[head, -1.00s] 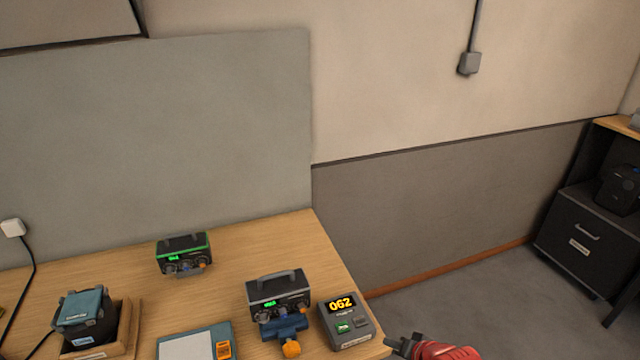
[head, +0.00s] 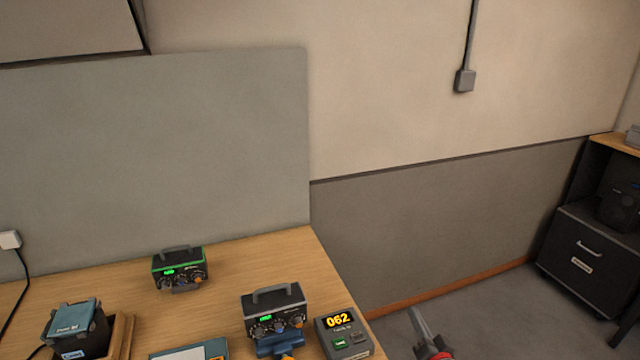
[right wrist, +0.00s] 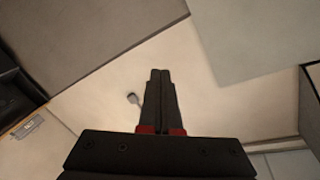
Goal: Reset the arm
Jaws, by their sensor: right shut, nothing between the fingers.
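My right gripper (head: 416,314) is at the bottom of the head view, to the right of the table's edge and beyond the small display box. In the right wrist view its two dark fingers (right wrist: 160,75) lie together with nothing between them, pointing toward the wall. My left gripper is not in view.
A black cabinet (head: 590,250) stands at right. Floor (head: 475,305) between is clear.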

